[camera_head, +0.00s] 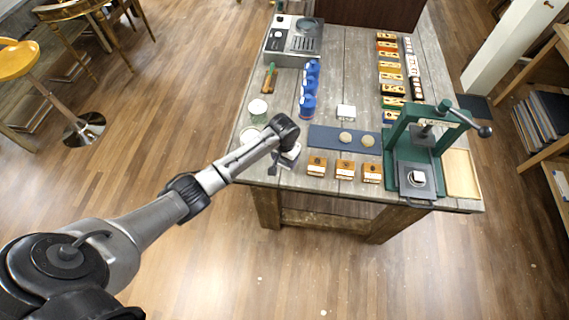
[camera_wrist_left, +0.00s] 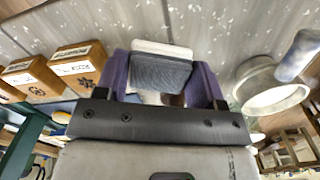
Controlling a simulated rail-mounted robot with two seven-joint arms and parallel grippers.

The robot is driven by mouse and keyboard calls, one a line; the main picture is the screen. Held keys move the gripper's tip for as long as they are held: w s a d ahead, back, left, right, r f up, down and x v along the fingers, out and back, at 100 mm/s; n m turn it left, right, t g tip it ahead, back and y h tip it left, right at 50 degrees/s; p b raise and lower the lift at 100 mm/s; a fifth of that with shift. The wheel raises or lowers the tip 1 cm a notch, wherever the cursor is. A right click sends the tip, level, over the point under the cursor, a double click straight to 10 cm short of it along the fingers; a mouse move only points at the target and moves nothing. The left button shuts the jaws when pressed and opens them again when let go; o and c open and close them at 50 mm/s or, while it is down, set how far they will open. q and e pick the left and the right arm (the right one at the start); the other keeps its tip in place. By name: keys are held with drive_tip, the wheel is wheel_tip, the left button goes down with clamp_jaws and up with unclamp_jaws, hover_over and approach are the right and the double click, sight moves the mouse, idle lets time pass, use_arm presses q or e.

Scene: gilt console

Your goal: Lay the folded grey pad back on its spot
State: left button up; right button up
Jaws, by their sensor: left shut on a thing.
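The folded grey pad (camera_wrist_left: 160,72) sits between the purple fingers of my left gripper (camera_wrist_left: 163,85) in the left wrist view. It is dark grey on the side facing the camera, with a pale layer along its upper edge. In the head view my left gripper (camera_head: 286,158) is at the near left corner of the wooden table (camera_head: 335,85), mostly hidden under the wrist. It is shut on the pad. I cannot tell whether the pad touches the table. My right gripper is not in view.
A row of wooden blocks (camera_head: 344,169) and a dark blue mat (camera_head: 323,136) with two round pale pieces lie to the right. A green press (camera_head: 400,140) stands beyond them. A white-topped jar (camera_head: 258,107) and blue containers (camera_head: 308,103) stand behind the gripper.

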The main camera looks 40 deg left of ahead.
sight(284, 164)
use_arm(q)
drive_tip(key=shift+f, duration=1.9)
drive_tip(key=shift+f, duration=0.15)
drive_tip(key=o, duration=0.8)
drive_tip(key=shift+o, duration=0.2)
